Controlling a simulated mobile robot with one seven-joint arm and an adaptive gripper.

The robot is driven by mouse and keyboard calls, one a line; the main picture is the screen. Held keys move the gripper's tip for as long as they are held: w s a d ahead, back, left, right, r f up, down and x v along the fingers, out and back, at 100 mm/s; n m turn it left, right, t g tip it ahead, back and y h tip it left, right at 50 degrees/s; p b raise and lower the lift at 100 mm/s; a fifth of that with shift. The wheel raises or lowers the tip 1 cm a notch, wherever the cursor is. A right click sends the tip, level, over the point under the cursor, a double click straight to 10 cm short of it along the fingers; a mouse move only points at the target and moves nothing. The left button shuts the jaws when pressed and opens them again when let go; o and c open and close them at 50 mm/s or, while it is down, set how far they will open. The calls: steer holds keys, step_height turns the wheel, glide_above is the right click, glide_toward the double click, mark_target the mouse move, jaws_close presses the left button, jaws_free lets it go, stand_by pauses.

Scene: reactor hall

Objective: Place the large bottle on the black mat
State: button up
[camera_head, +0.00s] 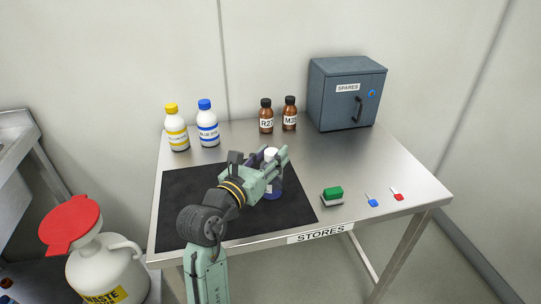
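A bottle with a white cap (271,153) and a dark blue lower part (275,190) is at the right part of the black mat (186,205). It looks upright, and its base appears to be over or on the mat; contact is unclear. My gripper (277,162) is at this bottle and covers most of its middle. I cannot tell whether the fingers are closed on it. Farther back stand a white bottle with a yellow cap (176,129), a white bottle with a blue cap (208,126) and two smaller brown bottles, one labelled R27 (266,117) and one beside it (290,115).
A grey SPARES cabinet (346,94) stands at the back right. A green-and-white block (332,196), a blue tag (372,200) and a red tag (397,193) lie near the front right edge. The table's middle right is clear. A waste jug (105,265) with a red funnel stands left.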

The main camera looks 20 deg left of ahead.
steer(key=shift+o, duration=1)
